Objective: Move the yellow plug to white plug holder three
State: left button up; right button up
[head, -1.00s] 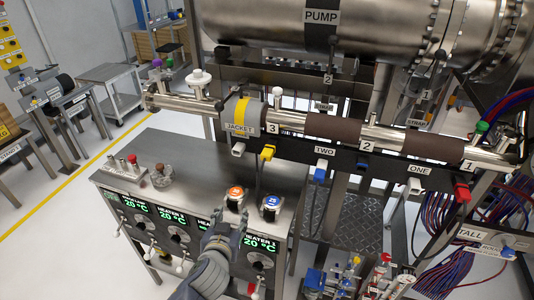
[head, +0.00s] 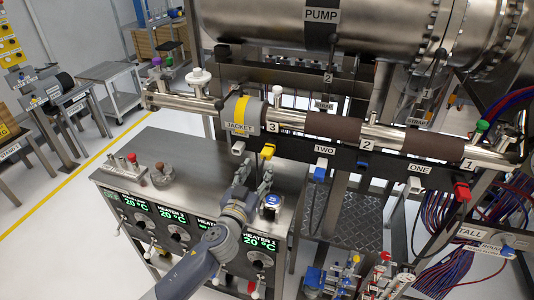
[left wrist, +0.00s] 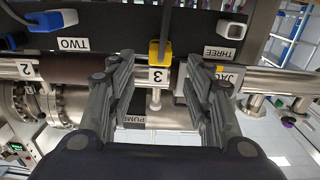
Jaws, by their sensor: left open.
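The yellow plug (head: 267,151) sits on the dark rail under the pipe section marked 3, with a dark cable; it also shows in the left wrist view (left wrist: 154,53). White plug holder three (left wrist: 231,29) is the white block beside the THREE label in the left wrist view. In the head view this white block (head: 238,147) is left of the yellow plug, and my gripper partly hides the area below it. My left gripper (head: 254,174) is open and empty, just below the yellow plug. In the left wrist view the plug lies in line between the spread fingertips (left wrist: 158,60). My right gripper is not in view.
A blue plug (head: 320,174) hangs by the TWO label and a red plug (head: 462,191) hangs near pipe mark 1. The heater cabinet (head: 160,195) stands below, with a blue-topped knob (head: 271,201) close to my gripper. The pipe with brown sleeves (head: 332,128) runs above the rail.

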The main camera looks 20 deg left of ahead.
aim_at(265, 158)
pick_arm(q)
jog(key=w+b, duration=0.1)
jog(key=w, duration=0.5)
jog(key=shift+w+d+f, duration=0.1)
jog(key=shift+w, duration=0.8)
jog(key=shift+b, duration=0.45)
grip_shut()
jog(key=shift+s, duration=0.1)
